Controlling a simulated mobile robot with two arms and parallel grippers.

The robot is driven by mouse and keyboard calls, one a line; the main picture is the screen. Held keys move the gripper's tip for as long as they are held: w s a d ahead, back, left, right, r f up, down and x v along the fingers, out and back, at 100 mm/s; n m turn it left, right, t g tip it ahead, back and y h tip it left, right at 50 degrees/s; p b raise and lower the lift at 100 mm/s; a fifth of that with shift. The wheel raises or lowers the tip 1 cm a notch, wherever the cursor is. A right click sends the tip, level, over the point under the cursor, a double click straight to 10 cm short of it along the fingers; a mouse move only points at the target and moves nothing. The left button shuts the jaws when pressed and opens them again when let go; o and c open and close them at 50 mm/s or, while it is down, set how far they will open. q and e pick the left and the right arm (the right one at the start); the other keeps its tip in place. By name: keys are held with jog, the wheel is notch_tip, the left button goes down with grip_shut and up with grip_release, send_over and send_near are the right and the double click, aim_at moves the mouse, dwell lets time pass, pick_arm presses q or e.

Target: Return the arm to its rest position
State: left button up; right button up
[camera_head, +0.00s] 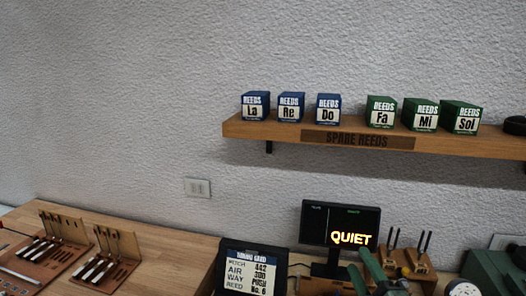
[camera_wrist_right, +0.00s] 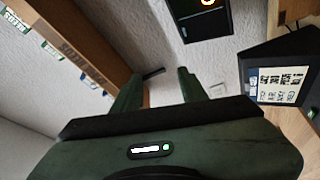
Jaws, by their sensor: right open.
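My right gripper (camera_head: 364,270) shows at the bottom of the head view, as dark green fingers in front of the small monitor (camera_head: 340,226) and the bench tools. In the right wrist view my right gripper (camera_wrist_right: 161,74) has its two fingers apart with nothing between them. The wall is visible in the gap. My left gripper is not in view.
A wooden shelf (camera_head: 290,132) holds blue and green reed boxes above the bench. The monitor reads QUIET. A tuning card (camera_head: 250,270) stands left of it. Reed boards (camera_head: 45,245) lie at the left. The bench (camera_head: 165,245) has bare wood between.

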jog(key=s+d+f+m+g+h, duration=0.3)
jog(key=s+f+m+g+h, duration=0.15)
jog(key=s+f+m, duration=0.45)
jog(key=s+a+f+m+g+y, duration=0.1)
jog(key=s+a+f+m+g, duration=0.2)
jog(key=s+f+g, duration=0.6)
jog(key=s+a+f+m+g+y, duration=0.15)
jog(key=s+f, duration=0.45)
jog(key=s, duration=0.7)
notch_tip(320, 180, down, 29)
jog(key=g+b, duration=0.2)
jog(key=b, duration=0.3)
jog(key=s+d+f+b, duration=0.1)
jog(key=s+f+b, duration=0.1)
jog(key=s+f, duration=0.7)
jog(key=s+d+f+g+b, duration=0.1)
jog(key=s+f+b, duration=0.2)
jog(key=s+f, duration=0.6)
notch_tip(320, 180, down, 4)
jog(key=shift+s+d+f, duration=0.15)
jog(key=shift+d+f, duration=0.1)
jog(key=shift+d, duration=0.05)
